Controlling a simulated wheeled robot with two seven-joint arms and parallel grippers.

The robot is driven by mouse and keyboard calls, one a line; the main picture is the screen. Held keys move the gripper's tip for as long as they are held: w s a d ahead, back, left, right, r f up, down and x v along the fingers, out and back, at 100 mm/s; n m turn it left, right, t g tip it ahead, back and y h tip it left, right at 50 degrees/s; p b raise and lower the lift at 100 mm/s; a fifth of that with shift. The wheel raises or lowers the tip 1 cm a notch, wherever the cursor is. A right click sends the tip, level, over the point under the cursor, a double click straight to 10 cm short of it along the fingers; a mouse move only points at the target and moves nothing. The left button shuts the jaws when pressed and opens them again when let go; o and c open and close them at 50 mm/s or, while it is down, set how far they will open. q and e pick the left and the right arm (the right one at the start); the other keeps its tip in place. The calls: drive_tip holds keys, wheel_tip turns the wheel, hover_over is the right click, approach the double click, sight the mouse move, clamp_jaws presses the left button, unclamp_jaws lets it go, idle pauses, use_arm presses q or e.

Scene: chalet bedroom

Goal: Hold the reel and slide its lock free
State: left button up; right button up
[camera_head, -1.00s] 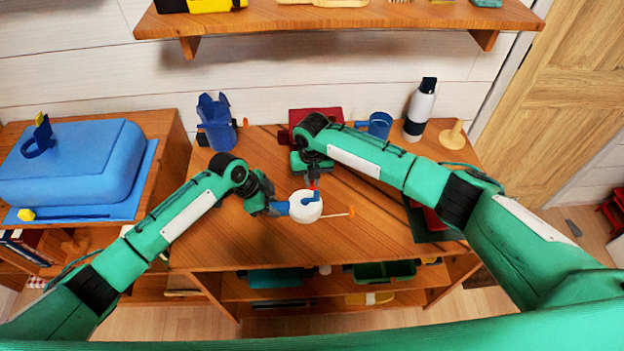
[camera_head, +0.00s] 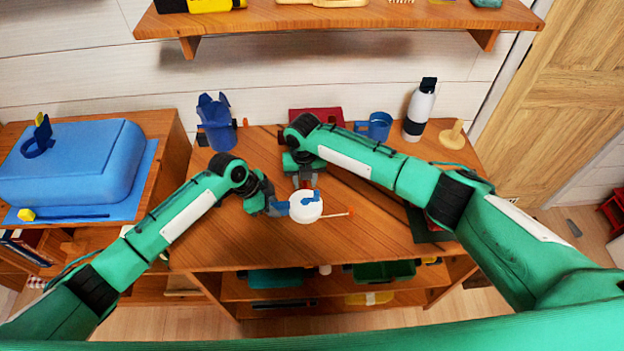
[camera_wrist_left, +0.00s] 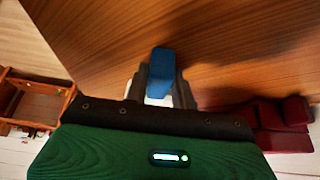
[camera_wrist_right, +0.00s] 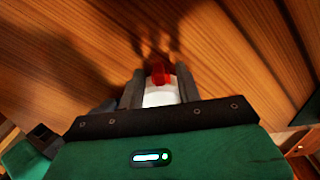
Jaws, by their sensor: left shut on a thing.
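The reel (camera_head: 306,213) is a round white body with blue parts on top, held just above the table. A thin pale strip with an orange end (camera_head: 350,211) sticks out to its right. My left gripper (camera_head: 282,208) is shut on the reel's blue grip (camera_wrist_left: 161,68); the white body shows behind it in the left wrist view. My right gripper (camera_head: 305,186) is at the reel's far side, its fingers apart. A small red piece (camera_wrist_right: 159,74), perhaps the lock, lies between those fingers, with white of the reel (camera_wrist_right: 161,94) below it. Contact there is unclear.
A blue pitcher-like container (camera_head: 216,124) stands behind on the left. A dark red box (camera_head: 317,115), blue mug (camera_head: 376,126), white bottle (camera_head: 420,110) and wooden stand (camera_head: 453,137) line the back. The table's front left is clear.

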wheel_tip(320, 180, up, 6)
idle(0.5)
